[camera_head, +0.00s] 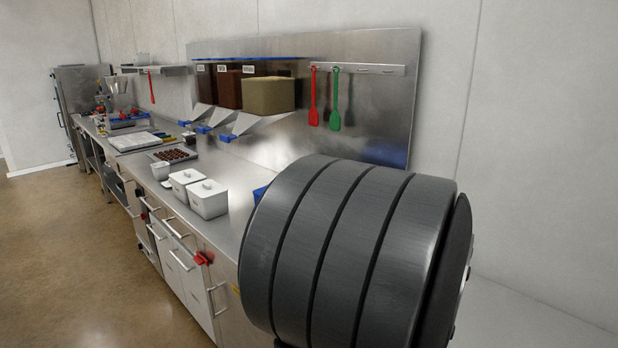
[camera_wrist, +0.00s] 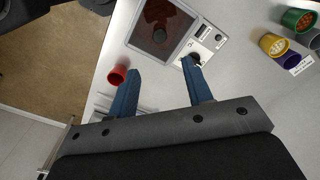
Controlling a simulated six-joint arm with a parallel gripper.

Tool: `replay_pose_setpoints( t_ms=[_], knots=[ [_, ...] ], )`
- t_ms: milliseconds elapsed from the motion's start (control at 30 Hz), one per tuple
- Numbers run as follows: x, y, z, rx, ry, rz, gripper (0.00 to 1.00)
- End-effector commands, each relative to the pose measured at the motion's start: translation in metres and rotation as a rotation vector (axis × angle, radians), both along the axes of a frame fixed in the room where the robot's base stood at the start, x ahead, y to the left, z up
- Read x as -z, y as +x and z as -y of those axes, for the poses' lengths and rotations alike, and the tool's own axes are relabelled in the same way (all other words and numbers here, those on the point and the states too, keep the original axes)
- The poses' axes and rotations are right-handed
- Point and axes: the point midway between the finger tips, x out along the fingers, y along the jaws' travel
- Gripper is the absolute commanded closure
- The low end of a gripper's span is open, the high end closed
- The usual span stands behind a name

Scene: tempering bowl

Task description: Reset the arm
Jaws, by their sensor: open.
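My gripper (camera_wrist: 158,88) shows in the wrist view with its two blue fingers well apart and nothing between them. It hangs above a pale worktop. A device (camera_wrist: 163,28) with a dark reddish-brown top and a light control panel lies beyond the fingertips. The right fingertip overlaps the panel's lower edge in the picture; I cannot tell whether it touches. A small red cup or knob (camera_wrist: 117,74) shows just left of the left finger. In the head view a large dark ribbed cylinder fills the lower right and hides part of the bench; the gripper is not visible there.
A steel bench (camera_head: 232,172) runs along the wall, with white lidded containers (camera_head: 208,198), a tray of dark pieces (camera_head: 173,155) and hanging red (camera_head: 314,98) and green (camera_head: 335,100) spatulas. The floor (camera_head: 60,240) at left is clear.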

Motion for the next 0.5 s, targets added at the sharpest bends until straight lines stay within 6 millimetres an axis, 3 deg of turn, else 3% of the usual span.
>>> replay_pose_setpoints(
  t_ms=[33, 100, 500],
  knots=[
    [-0.011, 0.000, 0.000, 0.000, -0.002, 0.003, 0.54],
    [0.012, -0.001, -0.001, 0.000, 0.004, -0.006, 0.54],
    [0.093, -0.001, -0.001, 0.000, 0.003, -0.006, 0.54]
  ],
)
